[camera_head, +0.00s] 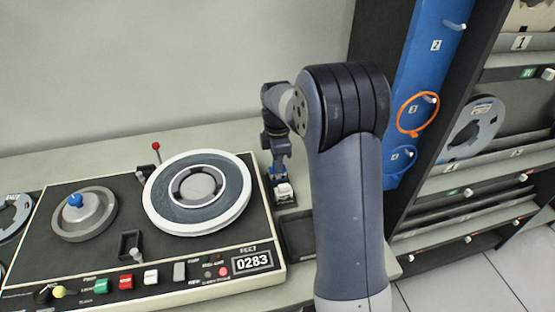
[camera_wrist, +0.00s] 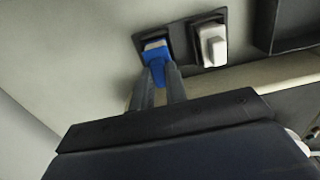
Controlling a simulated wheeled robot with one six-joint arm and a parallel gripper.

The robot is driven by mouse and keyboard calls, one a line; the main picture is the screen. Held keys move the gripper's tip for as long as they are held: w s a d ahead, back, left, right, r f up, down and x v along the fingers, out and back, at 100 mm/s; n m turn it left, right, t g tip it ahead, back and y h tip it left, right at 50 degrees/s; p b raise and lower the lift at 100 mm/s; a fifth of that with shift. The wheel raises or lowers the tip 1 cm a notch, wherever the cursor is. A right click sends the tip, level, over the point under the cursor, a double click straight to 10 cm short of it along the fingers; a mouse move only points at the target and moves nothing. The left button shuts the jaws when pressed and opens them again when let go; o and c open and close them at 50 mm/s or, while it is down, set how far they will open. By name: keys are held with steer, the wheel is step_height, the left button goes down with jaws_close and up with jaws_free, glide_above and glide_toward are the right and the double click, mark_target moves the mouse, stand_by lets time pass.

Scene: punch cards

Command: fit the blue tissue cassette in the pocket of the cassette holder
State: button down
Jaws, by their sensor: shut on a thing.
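The blue tissue cassette (camera_wrist: 155,50) is between the fingertips of my gripper (camera_wrist: 157,73) in the wrist view. My gripper is shut on it. The cassette is at the dark pocket of the cassette holder (camera_wrist: 136,38), with the pocket's rim around its far end; how deep it sits I cannot tell. In the head view my gripper (camera_head: 277,170) points down at the holder behind the white block, and the cassette there is mostly hidden.
A white block (camera_wrist: 213,46) sits in a second dark pocket beside the first; it also shows in the head view (camera_head: 284,192). A tape deck (camera_head: 110,247) with two reels stands at left. A dark tray (camera_head: 298,232) lies in front. A shelf rack (camera_head: 470,170) stands at right.

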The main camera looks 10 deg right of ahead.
steer(key=shift+f+b, duration=0.45)
steer(key=shift+f, duration=0.35)
steer(key=c, duration=1.3)
jaws_free()
steer(key=shift+c, duration=1.1)
steer(key=shift+r, duration=0.1)
steer(key=shift+r+p, duration=3.35)
steer(key=shift+r, duration=0.65)
steer(key=shift+f, duration=0.15)
step_height(320, 180, down, 8)
steer(key=b, duration=0.6)
steer(key=shift+b, duration=0.35)
